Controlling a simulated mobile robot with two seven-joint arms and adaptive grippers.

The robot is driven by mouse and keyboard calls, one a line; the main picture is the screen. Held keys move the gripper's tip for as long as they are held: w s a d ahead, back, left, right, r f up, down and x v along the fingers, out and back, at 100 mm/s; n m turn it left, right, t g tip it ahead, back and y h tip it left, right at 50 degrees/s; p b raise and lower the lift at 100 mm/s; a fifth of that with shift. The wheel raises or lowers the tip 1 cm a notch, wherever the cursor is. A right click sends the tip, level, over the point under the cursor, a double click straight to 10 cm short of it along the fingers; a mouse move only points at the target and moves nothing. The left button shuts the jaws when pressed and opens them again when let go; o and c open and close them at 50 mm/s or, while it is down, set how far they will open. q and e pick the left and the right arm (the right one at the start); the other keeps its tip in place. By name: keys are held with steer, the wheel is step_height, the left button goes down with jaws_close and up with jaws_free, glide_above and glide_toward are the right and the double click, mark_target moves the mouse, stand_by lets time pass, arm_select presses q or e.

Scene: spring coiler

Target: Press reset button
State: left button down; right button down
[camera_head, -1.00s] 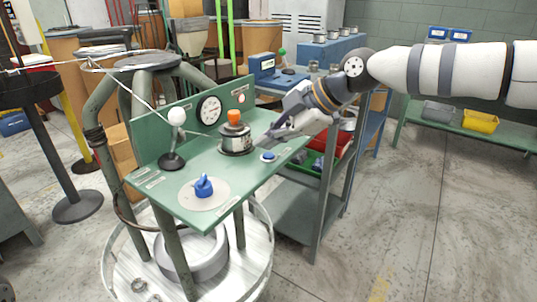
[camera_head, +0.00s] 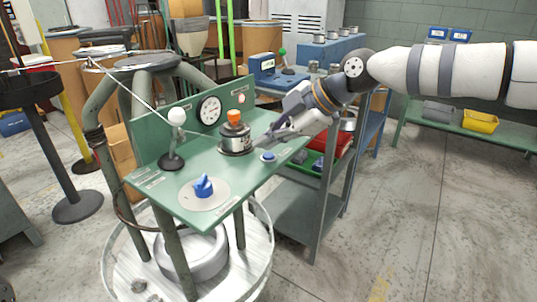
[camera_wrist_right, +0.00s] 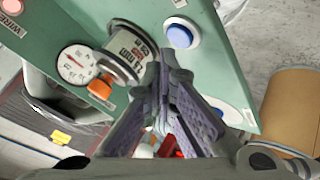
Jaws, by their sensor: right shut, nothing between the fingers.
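A round blue push button (camera_head: 268,156) with a pale rim sits near the right end of the green panel (camera_head: 225,172). I cannot read a reset label on it. The same button shows in the right wrist view (camera_wrist_right: 180,36), just ahead of my fingertips. My right gripper (camera_head: 262,143) is shut and empty, low over the panel between the button and the silver cylinder (camera_head: 236,144) with an orange knob (camera_head: 235,116). It appears close to the button and apart from it. In the wrist view its closed fingers (camera_wrist_right: 164,62) overlap the cylinder's edge. My left gripper is out of view.
A blue knob (camera_head: 203,186) stands on a grey disc at the panel's front left. The upright back plate carries a dial (camera_head: 209,110) and a small red light (camera_head: 241,98). A shelf rack (camera_head: 325,190) stands right of the panel.

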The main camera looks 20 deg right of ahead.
mark_target(268, 157)
steer(key=shift+f, duration=0.4)
steer(key=shift+f, duration=0.4)
stand_by(0.6)
steer(key=shift+r, duration=0.1)
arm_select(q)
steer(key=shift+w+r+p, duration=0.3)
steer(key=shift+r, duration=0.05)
arm_select(e)
steer(key=shift+r, duration=0.7)
